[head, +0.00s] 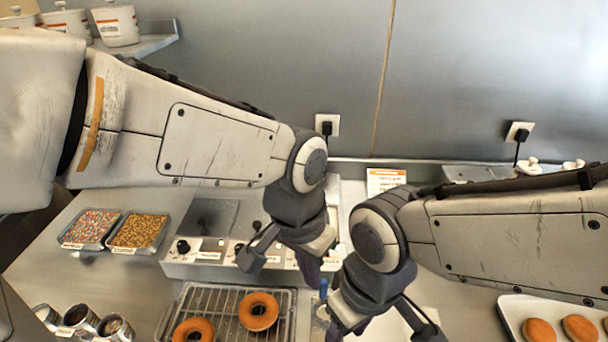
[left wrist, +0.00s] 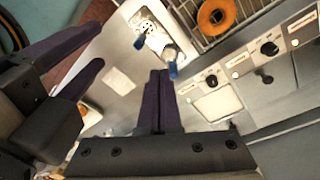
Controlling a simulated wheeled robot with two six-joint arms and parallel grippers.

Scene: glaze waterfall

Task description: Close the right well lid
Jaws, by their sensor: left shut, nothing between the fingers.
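The steel warmer unit (head: 182,258) with knobs and labels stands against the back of the counter. A flat dark lid (head: 208,216) covers its left part. My left gripper (head: 311,274) hangs in front of the unit's right part and hides much of it, so I cannot tell how the right lid lies. In the left wrist view, a pale square opening (left wrist: 215,104) shows beside the shut, empty fingers of my left gripper (left wrist: 160,78). My right gripper is low at the middle; its fingers (left wrist: 101,46) show apart at the left of the wrist view.
A wire rack (head: 213,301) with ring doughnuts stands in front of the unit. Topping trays (head: 138,232) are at left, small tins (head: 80,320) at lower left. A white tray (head: 512,312) with doughnuts is at lower right. Both arms are close together.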

